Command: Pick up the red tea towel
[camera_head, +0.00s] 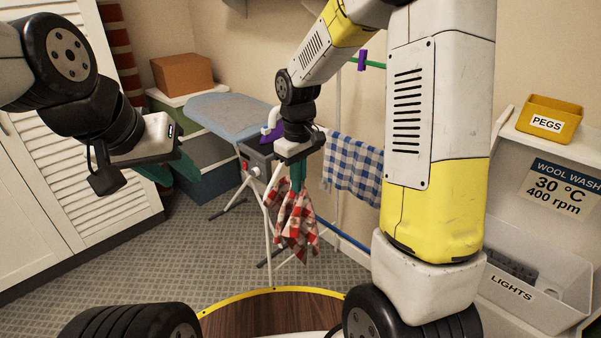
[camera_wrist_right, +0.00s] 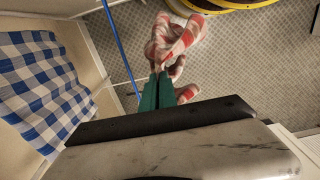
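The red and white checked tea towel (camera_head: 293,222) hangs bunched below my right gripper (camera_head: 297,182) in the head view. In the right wrist view, the green fingers (camera_wrist_right: 158,82) are close together on a fold of the towel (camera_wrist_right: 172,40). The towel hangs clear of the floor, with its lower end loose. My left gripper (camera_head: 158,170) is at the left, away from the towel; its fingers are partly hidden, so I cannot tell how far apart they are.
A blue checked towel (camera_head: 353,167) hangs on a rail just right of my right gripper. An ironing board (camera_head: 225,115) with a purple iron (camera_head: 271,134) stands behind. A yellow pegs box (camera_head: 549,119) and a white lights bin (camera_head: 535,285) are at the right. Open carpet lies left of centre.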

